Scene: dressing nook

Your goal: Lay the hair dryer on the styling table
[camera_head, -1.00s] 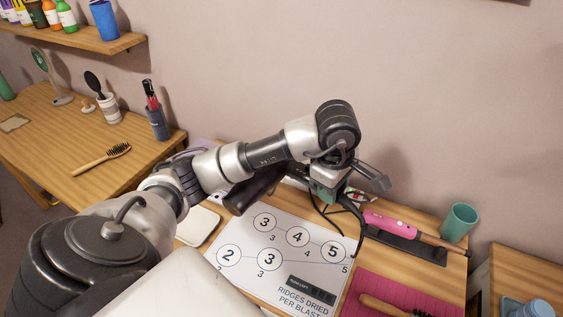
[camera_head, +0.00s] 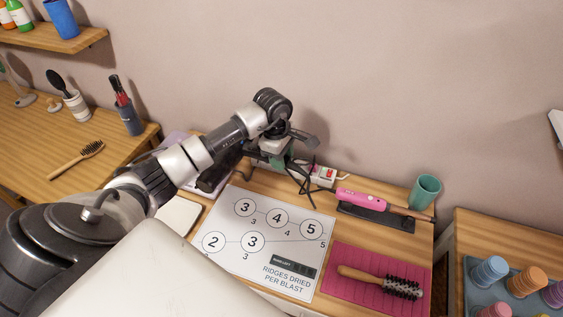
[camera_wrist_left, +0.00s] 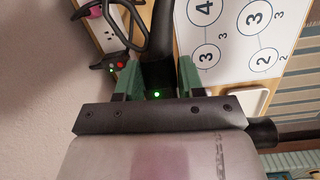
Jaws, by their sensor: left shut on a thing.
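My left gripper (camera_head: 276,157) is over the back of the wooden table with the printed sheet. In the left wrist view its green fingers (camera_wrist_left: 157,76) are shut on a black part of the hair dryer (camera_wrist_left: 158,72). In the head view the dark hair dryer (camera_head: 213,180) is partly hidden behind my left arm, and a black cord hangs near the gripper. I cannot tell whether the dryer touches the table. The wooden table (camera_head: 262,181), seemingly the styling table, shows bare wood behind the sheet. My right gripper is out of view.
The printed sheet (camera_head: 262,232) covers the middle of this table. A pink curling iron (camera_head: 362,198), teal cup (camera_head: 425,192), power strip (camera_head: 322,175) and pink mat (camera_head: 345,262) with a round brush (camera_head: 397,286) are to the right. A second table (camera_head: 45,125) stands left.

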